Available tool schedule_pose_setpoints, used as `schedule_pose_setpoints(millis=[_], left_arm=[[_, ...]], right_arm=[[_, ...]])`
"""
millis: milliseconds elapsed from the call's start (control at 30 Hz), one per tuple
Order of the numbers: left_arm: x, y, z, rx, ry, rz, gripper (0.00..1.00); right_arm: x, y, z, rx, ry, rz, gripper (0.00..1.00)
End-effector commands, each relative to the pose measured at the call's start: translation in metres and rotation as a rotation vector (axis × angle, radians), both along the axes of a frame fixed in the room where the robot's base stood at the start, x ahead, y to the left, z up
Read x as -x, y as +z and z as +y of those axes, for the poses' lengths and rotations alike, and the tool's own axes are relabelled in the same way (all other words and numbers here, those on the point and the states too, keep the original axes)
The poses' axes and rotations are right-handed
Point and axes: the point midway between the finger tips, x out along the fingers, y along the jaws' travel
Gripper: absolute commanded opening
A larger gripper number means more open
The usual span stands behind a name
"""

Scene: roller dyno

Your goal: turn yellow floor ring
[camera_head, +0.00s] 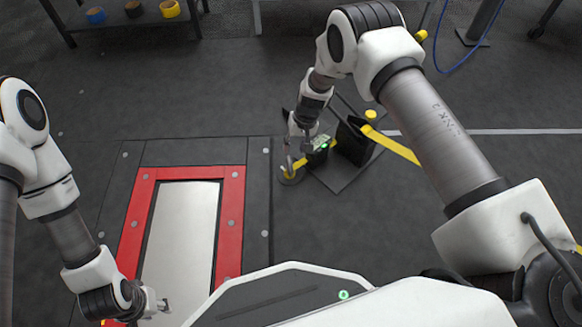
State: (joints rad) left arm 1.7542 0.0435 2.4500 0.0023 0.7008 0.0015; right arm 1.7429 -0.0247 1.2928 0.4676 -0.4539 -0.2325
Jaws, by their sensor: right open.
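A small yellow piece, likely the yellow floor ring (287,178), lies on the dark floor just right of the red-framed plate. My right gripper (291,168) points down right at it, with its fingers over or around it; the fingers hide part of it, and I cannot tell whether they touch it. The right gripper is open.
A red frame (233,215) surrounds a silver plate (182,232) in the floor. A black device with yellow straps (391,146) stands right of my right gripper. A shelf (120,22) with coloured rolls is at the back left. A blue cable (462,62) hangs at the back right. Floor between is clear.

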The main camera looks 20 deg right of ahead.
Motion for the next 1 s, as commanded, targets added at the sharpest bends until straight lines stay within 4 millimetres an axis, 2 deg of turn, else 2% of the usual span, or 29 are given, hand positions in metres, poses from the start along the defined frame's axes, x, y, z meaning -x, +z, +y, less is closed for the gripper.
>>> schedule_pose_setpoints(millis=[333, 433, 667, 700, 767, 800, 1000], left_arm=[[-0.003, -0.039, 0.001, -0.001, 0.005, -0.007, 0.4], [-0.004, -0.043, 0.001, -0.002, 0.004, -0.011, 0.4], [-0.005, -0.041, 0.001, -0.003, 0.004, -0.013, 0.4], [-0.005, -0.041, 0.001, -0.003, 0.004, -0.012, 0.4], [-0.004, -0.041, 0.001, -0.003, 0.004, -0.012, 0.4], [-0.004, -0.041, 0.001, -0.003, 0.004, -0.012, 0.4], [-0.004, -0.041, 0.001, -0.003, 0.004, -0.012, 0.4]], right_arm=[[0.0, -0.064, 0.012, 0.002, 0.0, 0.002, 0.41], [-0.001, -0.071, 0.014, 0.002, 0.0, 0.001, 0.41], [-0.001, -0.07, 0.014, 0.002, -0.001, 0.001, 0.41], [-0.001, -0.07, 0.014, 0.002, -0.001, 0.001, 0.27], [-0.001, -0.07, 0.014, 0.002, -0.001, 0.001, 0.06], [-0.001, -0.07, 0.014, 0.002, -0.001, 0.001, 0.0], [-0.001, -0.07, 0.014, 0.002, -0.002, 0.002, 0.0]])
